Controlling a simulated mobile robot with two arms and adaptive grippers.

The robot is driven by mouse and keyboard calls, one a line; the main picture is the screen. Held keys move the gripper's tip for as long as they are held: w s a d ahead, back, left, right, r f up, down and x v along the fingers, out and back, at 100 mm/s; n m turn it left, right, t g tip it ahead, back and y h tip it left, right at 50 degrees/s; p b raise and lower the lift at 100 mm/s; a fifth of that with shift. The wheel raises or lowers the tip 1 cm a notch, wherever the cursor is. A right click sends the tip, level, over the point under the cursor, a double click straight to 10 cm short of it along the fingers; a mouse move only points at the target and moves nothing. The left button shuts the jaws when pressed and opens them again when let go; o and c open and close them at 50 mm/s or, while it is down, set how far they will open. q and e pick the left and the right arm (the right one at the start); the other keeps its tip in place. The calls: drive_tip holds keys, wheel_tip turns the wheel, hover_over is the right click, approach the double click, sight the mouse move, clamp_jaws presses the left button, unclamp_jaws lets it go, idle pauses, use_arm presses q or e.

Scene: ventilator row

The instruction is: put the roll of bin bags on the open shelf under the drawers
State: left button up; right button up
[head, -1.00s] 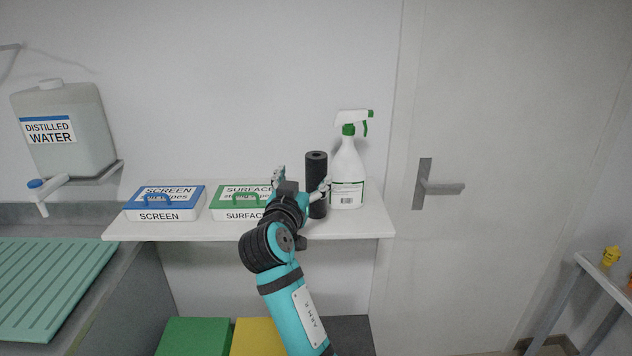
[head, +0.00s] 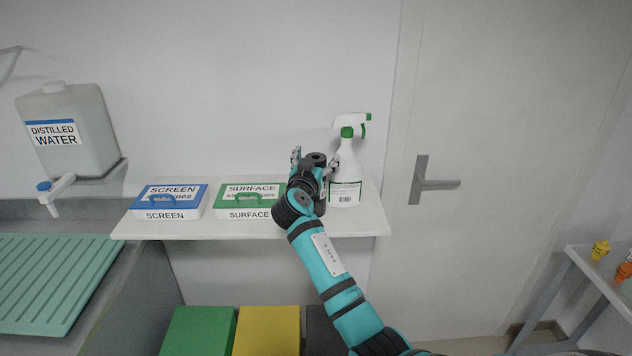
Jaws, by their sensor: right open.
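The roll of bin bags, a dark upright cylinder (head: 316,159), stands on the white wall shelf (head: 215,229), just left of a spray bottle. My right gripper (head: 315,164) is open, with one finger on each side of the roll. The gripper and wrist hide most of the roll; its top end shows between the fingers. I cannot tell whether the fingers touch it. My left gripper is not in view. No drawers with an open shelf under them are in view.
The white spray bottle (head: 346,180) stands close on the right. A green-lidded wipes box (head: 248,200) and a blue-lidded one (head: 170,202) stand to the left. A water canister (head: 68,130) is at far left. Green (head: 198,330) and yellow (head: 266,330) tops lie below the shelf.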

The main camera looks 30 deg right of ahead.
drive_tip(key=shift+a, duration=0.1)
drive_tip(key=shift+c, duration=1.2)
clamp_jaws()
drive_tip(key=shift+r, duration=0.15)
